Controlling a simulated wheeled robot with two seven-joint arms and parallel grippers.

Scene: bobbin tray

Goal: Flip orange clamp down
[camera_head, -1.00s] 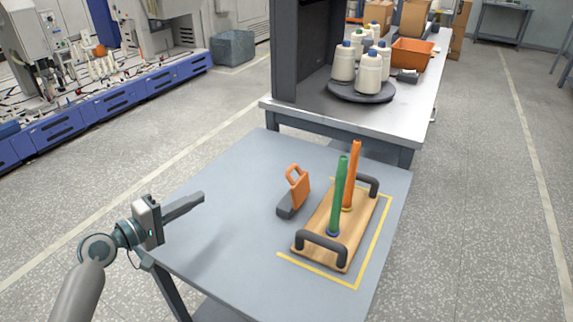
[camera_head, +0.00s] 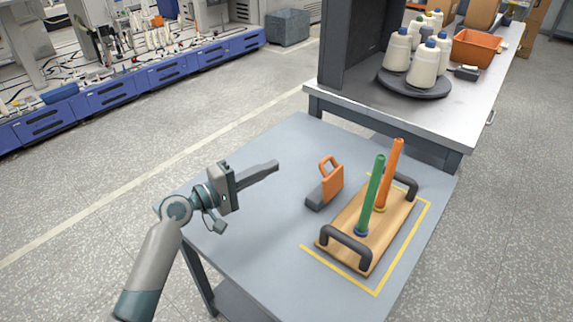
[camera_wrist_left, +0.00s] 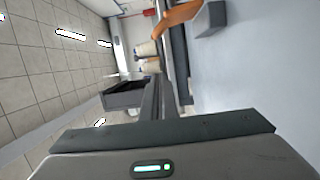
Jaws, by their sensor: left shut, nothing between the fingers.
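The orange clamp (camera_head: 332,182) stands on the grey-blue table, left of the wooden tray. Its orange loop handle points up, and its dark grey base (camera_head: 314,201) rests on the tabletop. In the left wrist view the orange clamp (camera_wrist_left: 178,17) shows at the top, beyond the fingers. My left gripper (camera_head: 276,165) is shut and empty, to the left of the clamp and apart from it, above the table. Its fingers also show in the left wrist view (camera_wrist_left: 152,95). My right gripper is not in view.
A wooden tray (camera_head: 349,252) with black handles holds an upright green bobbin (camera_head: 371,195) and an orange bobbin (camera_head: 389,175), inside yellow tape lines. A metal bench (camera_head: 462,125) with white cones on a dark turntable stands behind. The table's left front is clear.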

